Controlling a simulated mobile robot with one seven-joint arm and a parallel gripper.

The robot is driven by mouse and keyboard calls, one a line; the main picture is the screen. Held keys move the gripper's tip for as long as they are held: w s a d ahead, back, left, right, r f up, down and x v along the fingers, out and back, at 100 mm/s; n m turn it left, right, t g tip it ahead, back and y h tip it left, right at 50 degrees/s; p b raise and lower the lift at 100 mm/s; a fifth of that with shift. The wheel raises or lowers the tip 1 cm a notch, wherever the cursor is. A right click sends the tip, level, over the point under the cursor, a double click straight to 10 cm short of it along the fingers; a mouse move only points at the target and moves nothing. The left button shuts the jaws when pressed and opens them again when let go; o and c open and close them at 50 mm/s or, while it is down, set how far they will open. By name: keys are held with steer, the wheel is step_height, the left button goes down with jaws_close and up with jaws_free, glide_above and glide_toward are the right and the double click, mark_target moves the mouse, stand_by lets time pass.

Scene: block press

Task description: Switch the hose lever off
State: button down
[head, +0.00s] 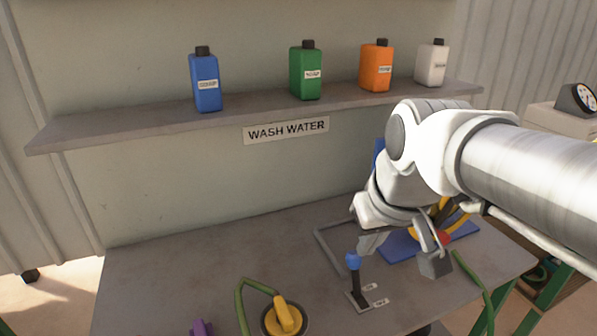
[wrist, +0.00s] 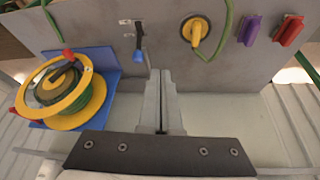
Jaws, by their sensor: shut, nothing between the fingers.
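The hose lever is a black stick with a blue knob (head: 353,262) on a small dark plate on the bench. It stands nearly upright, leaning slightly toward the back. Two small white labels beside its plate are too small to read. In the wrist view the lever (wrist: 138,50) is just left of my fingertips. My gripper (wrist: 161,76) is shut and empty, its fingers pressed together. In the head view the gripper (head: 369,244) is just behind and right of the knob; I cannot tell whether they touch.
A yellow valve handle (head: 287,315) with a green hose and a purple block (head: 201,328) are at the front. A red block (wrist: 288,31) shows in the wrist view. A yellow hose reel (wrist: 58,88) stands right of the lever in the head view. Several bottles line the shelf (head: 150,128).

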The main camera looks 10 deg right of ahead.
steer(key=n+g+b, duration=0.1)
steer(key=n+g, duration=0.1)
glide_above(356, 276)
steer(key=s+a, duration=0.5)
steer(key=s+x, duration=0.1)
steer(key=x, duration=0.3)
steer(key=w+d+f+n+g+y+b, duration=0.1)
steer(key=w+d+f+n, duration=0.1)
steer(key=w+f, duration=1)
steer(key=shift+w+d, duration=0.2)
steer(key=shift+w, duration=0.15)
step_height(356, 276, down, 9)
steer(key=s+b, duration=0.1)
steer(key=s, duration=0.1)
steer(key=shift+s+d, duration=0.2)
steer(key=shift+d, duration=0.25)
steer(key=shift+s+f+b, duration=0.1)
steer(key=shift+f+b, duration=0.05)
steer(key=shift+b, duration=0.45)
